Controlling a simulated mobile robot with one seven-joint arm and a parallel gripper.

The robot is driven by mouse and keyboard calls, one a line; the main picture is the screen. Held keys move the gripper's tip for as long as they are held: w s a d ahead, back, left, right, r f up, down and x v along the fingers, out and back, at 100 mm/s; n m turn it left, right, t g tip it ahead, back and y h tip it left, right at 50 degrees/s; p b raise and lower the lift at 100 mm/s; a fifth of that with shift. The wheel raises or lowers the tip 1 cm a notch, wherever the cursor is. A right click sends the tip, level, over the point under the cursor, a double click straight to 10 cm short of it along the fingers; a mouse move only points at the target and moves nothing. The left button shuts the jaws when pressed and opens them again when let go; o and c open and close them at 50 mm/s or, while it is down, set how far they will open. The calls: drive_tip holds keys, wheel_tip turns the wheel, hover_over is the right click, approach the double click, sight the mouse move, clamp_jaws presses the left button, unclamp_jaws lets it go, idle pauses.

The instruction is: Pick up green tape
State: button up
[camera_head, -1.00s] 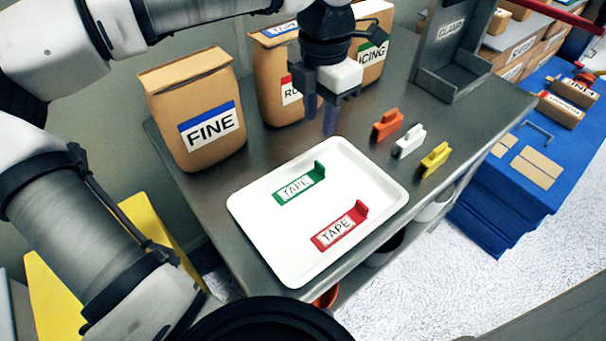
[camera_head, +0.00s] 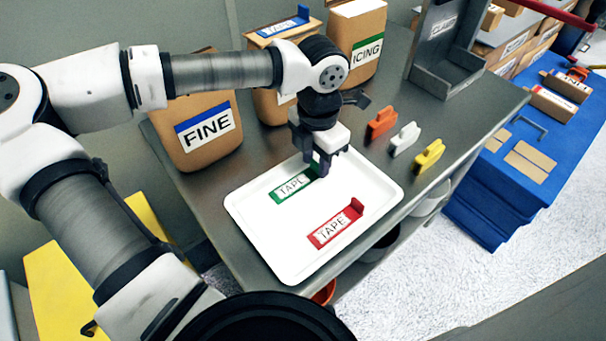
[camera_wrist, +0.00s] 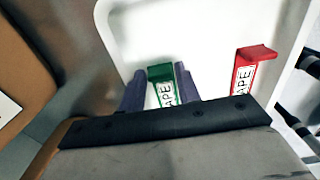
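The green tape (camera_head: 288,189) lies flat on the white tray (camera_head: 283,262), toward its back. Its raised green end tab is at the right end, partly hidden by my gripper (camera_head: 318,163) in the head view. In the wrist view my gripper (camera_wrist: 160,88) has its two fingers apart, with the green tape (camera_wrist: 162,82) between them. A gap shows on both sides of the tab, so the fingers are open around it. Whether they touch the tray cannot be told.
A red tape (camera_head: 336,225) lies on the same tray, nearer the front. Orange (camera_head: 381,123), white (camera_head: 404,139) and yellow (camera_head: 429,155) clips stand right of the tray. The FINE bag (camera_head: 198,135) and other paper bags stand behind. A grey metal stand (camera_head: 446,60) is at the back right.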

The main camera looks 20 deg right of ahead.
drive_tip(key=c, duration=0.6)
drive_tip(key=shift+r, duration=0.1)
